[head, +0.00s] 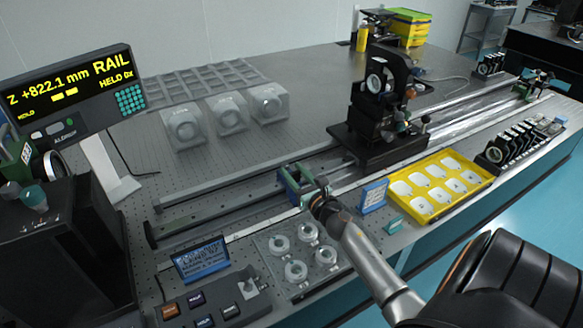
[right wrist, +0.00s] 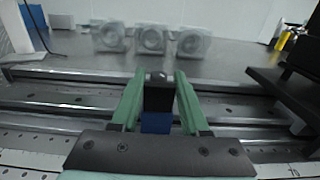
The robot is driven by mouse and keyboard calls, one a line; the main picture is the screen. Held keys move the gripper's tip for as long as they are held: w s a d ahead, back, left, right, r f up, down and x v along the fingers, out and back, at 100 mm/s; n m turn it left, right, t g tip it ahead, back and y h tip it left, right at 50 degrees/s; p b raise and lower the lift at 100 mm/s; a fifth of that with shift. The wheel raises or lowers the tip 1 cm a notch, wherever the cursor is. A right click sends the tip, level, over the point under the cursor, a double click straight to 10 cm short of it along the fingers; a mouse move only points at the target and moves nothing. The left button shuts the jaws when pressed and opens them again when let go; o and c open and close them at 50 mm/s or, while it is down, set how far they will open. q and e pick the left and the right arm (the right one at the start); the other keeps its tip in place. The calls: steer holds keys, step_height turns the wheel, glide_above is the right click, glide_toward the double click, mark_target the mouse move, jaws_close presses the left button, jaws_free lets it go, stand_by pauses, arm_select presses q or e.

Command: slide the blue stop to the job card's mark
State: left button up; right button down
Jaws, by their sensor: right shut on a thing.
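The blue stop (right wrist: 156,123) sits on the rail (right wrist: 60,97) in the right wrist view, with a dark upright block (right wrist: 159,98) above its blue part. My right gripper (right wrist: 158,80) has its two green fingers on either side of this block and is shut on it. In the head view my right gripper (head: 303,188) is at the near rail, left of the black optics carriage (head: 385,145); it largely hides the stop. A blue card (head: 202,260) with small writing stands at the front left; its text is too small to read surely.
A display (head: 68,88) reads Z +822.1 mm, RAIL, HELD. A tray of ring mounts (head: 297,258), a small blue sign (head: 374,196) and a yellow tray (head: 432,205) line the front. Clear cubes (head: 228,115) stand behind. The rail left of my gripper looks clear.

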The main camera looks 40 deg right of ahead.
steer(key=shift+c, duration=2)
jaws_free()
steer(key=shift+s+a, duration=0.1)
steer(key=b+v, duration=0.1)
steer(key=v, duration=1)
steer(key=shift+s+f+b, duration=0.15)
steer(key=shift+s+b, duration=0.05)
steer(key=shift+b, duration=0.1)
steer(key=shift+s+a, duration=0.1)
steer(key=shift+s, duration=0.3)
